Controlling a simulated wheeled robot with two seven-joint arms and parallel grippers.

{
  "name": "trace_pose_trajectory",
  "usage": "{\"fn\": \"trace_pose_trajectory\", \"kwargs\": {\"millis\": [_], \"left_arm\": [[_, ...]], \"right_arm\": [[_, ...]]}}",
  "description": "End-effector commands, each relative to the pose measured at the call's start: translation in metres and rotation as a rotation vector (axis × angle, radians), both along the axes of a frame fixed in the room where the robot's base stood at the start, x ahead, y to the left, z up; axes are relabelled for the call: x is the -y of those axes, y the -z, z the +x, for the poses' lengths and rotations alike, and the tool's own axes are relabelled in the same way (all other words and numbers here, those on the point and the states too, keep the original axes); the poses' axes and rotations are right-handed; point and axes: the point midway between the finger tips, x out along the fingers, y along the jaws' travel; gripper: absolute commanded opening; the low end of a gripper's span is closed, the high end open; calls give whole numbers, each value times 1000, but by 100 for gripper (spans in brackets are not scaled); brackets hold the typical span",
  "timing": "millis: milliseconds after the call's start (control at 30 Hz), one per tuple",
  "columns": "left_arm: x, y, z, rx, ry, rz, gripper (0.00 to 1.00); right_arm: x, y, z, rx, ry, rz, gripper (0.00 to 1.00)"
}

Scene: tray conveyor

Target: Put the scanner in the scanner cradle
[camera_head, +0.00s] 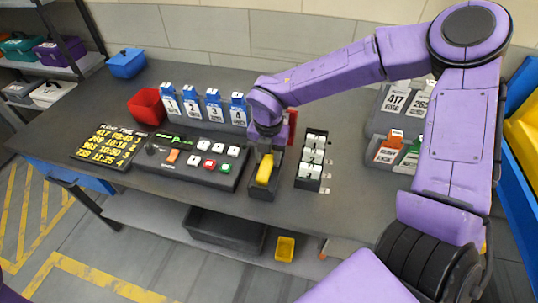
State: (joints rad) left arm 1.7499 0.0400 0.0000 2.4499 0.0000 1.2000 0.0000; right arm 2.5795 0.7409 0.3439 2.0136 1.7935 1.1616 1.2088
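The yellow scanner (265,168) stands in the dark scanner cradle (262,194) near the middle of the table's front edge. Its upper end is partly hidden by my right gripper (266,148), which comes down from above right onto it. The dark fingers are at the scanner's top, small and partly hidden by my wrist, so I cannot tell if they grip it. I also cannot tell how deep the scanner sits in the cradle. My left gripper is not in view.
Left of the cradle are a button panel (195,160), numbered blue-white cards (213,108), a red bin (147,106) and a display board (107,146). A black numbered rack (311,163) stands close on the right. Grey sign blocks (385,123) stand farther right. The table's right front is clear.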

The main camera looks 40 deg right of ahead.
Motion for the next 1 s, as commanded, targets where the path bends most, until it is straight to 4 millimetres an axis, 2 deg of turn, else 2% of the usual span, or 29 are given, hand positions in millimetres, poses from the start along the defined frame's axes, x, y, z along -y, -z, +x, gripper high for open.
{"fn": "trace_pose_trajectory", "kwargs": {"millis": [300,433,800,1000], "left_arm": [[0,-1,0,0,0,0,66],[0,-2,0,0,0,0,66],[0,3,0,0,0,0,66],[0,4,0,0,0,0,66]], "right_arm": [[0,0,-1,-2,0,-1,61],[0,-12,0,0,2,0,61],[0,-101,0,2,1,1,61],[0,-122,0,-1,1,0,61]]}}
